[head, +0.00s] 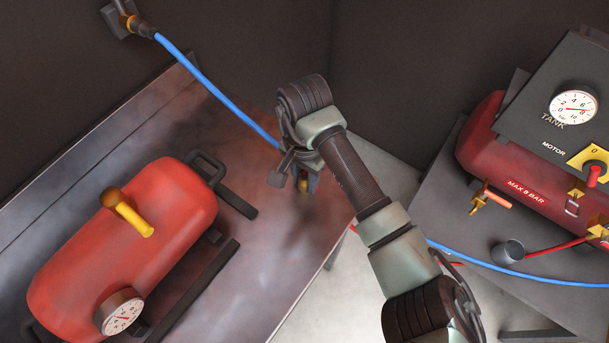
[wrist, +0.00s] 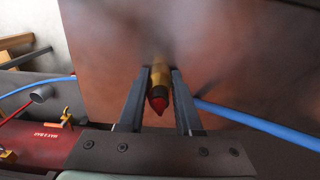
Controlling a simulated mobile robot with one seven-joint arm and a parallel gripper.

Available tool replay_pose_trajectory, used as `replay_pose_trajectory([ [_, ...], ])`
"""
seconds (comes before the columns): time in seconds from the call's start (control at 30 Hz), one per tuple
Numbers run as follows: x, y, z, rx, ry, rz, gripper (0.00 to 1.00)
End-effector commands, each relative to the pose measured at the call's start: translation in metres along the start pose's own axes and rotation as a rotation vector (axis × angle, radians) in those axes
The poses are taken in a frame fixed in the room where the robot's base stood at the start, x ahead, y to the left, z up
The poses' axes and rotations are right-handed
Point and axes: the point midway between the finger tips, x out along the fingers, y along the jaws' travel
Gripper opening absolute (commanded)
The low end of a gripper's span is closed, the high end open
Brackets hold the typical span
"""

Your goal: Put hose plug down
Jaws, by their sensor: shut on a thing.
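The hose plug is a brass piece with a red tip. It shows in the wrist view (wrist: 158,88) between the two fingers of my gripper (wrist: 160,73). In the head view my gripper (head: 303,178) is over the right part of the brown metal bench (head: 262,265), and a bit of the brass plug (head: 303,186) shows below it. My gripper is shut on the plug. A soft shadow falls on the bench below, but I cannot tell the exact gap. The blue hose (head: 215,92) runs from a wall fitting (head: 140,27) down to behind my gripper.
A red tank (head: 125,250) with a gauge (head: 121,312) and yellow valve (head: 134,217) lies at left on the bench. A red compressor (head: 515,160) stands on the grey right-hand table (head: 445,220), with a blue hose beside it. Bare bench surrounds my gripper.

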Motion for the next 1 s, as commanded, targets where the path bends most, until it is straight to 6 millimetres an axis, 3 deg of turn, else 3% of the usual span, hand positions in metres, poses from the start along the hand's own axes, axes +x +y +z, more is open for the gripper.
replay_pose_trajectory([
  [0.03, -0.001, 0.000, 0.000, 0.000, 0.000, 0.000, 0.00],
  [0.07, -0.001, 0.000, 0.000, 0.000, 0.000, 0.000, 0.37],
  [0.2, -0.001, 0.000, 0.000, 0.000, 0.000, 0.000, 0.62],
  [0.5, -0.002, 0.000, 0.000, 0.000, 0.000, 0.000, 0.64],
  [0.63, -0.011, -0.001, 0.001, 0.000, -0.002, -0.002, 0.64],
  [0.77, -0.029, -0.001, -0.002, -0.002, 0.006, -0.002, 0.64],
  [1.0, -0.084, 0.000, -0.002, -0.002, 0.007, -0.001, 0.64],
])
